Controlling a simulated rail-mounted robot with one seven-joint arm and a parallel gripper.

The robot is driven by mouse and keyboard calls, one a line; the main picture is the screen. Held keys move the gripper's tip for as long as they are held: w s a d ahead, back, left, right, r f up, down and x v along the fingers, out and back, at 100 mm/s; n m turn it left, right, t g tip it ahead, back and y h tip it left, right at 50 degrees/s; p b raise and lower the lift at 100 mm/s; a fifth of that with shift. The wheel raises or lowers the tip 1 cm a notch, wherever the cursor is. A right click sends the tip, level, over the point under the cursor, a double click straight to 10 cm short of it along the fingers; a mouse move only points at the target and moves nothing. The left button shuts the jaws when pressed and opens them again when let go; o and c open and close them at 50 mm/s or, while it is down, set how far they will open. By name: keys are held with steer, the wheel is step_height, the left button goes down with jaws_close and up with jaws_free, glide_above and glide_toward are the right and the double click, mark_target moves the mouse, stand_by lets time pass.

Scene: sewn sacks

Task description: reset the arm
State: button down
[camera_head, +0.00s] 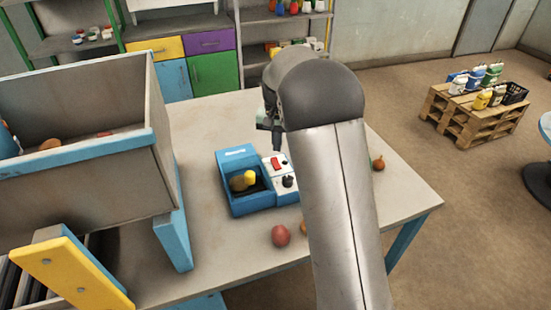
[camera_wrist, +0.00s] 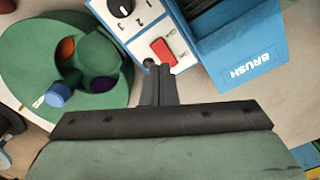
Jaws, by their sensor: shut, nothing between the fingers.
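My gripper (camera_head: 276,138) points down over the far edge of the blue machine (camera_head: 241,208), on the worktable. In the wrist view its two dark fingers (camera_wrist: 158,72) are together with nothing between them. The fingertips lie close to the white control panel (camera_wrist: 143,28), near its red switch (camera_wrist: 162,50); I cannot tell whether they touch. A black knob (camera_wrist: 121,7) with numbers sits beside the switch. The machine's blue side (camera_wrist: 245,68) reads "BRUSH". In the head view, brown and yellow things (camera_head: 249,177) lie in its basin. My arm hides part of the table.
A large grey bin (camera_head: 85,190) with blue trim stands at the left. A round reddish item (camera_head: 280,236) and an orange one (camera_head: 378,164) lie on the table (camera_head: 206,120). A green round holder (camera_wrist: 30,50) is beside the panel. The table beyond the machine is clear.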

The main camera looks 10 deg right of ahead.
steer(key=shift+r, duration=0.55)
steer(key=s+r+n, duration=0.1)
steer(key=s+r, duration=0.2)
steer(key=s, duration=0.5)
steer(key=s+r+n, duration=0.1)
steer(key=s+r, duration=0.2)
steer(key=s, duration=0.5)
steer(key=s+f+n, duration=0.1)
steer(key=s+f, duration=0.1)
steer(key=s, duration=0.7)
steer(key=s+f+n+t, duration=0.1)
steer(key=s, duration=0.8)
steer(key=shift+s+a+f, duration=0.15)
steer(key=shift+s+f, duration=0.25)
steer(key=c, duration=2.1)
jaws_free()
steer(key=shift+c, duration=0.2)
